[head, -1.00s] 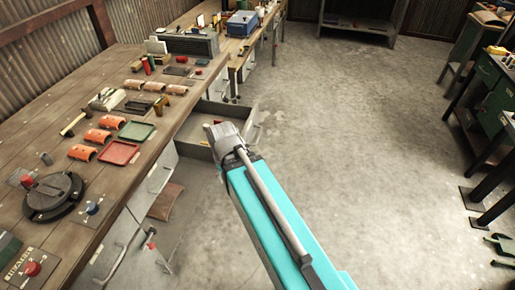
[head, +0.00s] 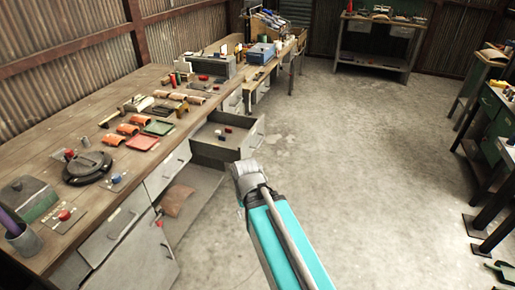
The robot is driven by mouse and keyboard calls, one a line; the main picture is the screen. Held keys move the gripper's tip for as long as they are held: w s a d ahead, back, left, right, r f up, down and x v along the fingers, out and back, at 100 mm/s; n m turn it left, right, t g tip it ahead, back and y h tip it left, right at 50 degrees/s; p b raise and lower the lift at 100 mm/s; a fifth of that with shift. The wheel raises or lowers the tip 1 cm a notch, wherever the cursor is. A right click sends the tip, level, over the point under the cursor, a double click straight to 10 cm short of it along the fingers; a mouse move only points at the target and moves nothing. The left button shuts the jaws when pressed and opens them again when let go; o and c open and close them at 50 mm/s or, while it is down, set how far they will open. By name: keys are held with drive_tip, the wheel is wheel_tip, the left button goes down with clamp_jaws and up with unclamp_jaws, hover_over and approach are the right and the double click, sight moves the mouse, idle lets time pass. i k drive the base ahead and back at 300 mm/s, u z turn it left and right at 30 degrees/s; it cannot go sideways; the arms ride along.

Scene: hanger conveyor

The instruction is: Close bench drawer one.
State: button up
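One bench drawer (head: 252,142) is pulled out of the long wooden workbench (head: 88,118). It is grey metal, with its front facing right and small red and dark items inside. No label shows that it is drawer one. My teal arm reaches up from the bottom of the head view and ends in a grey joint just below and in front of the drawer. My gripper's fingers do not show, so I cannot tell whether it touches the drawer or holds anything.
Below the bench, an open compartment holds a brown item (head: 178,200). Other grey drawer fronts (head: 115,228) look shut. The bench top carries orange curved pieces, trays and a black round fixture (head: 87,167). The concrete floor (head: 345,150) right of the drawer is clear.

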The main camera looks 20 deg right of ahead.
sight(247, 131)
drive_tip(key=z, duration=0.35)
drive_tip(key=i, duration=1.45)
drive_tip(key=k, duration=0.5)
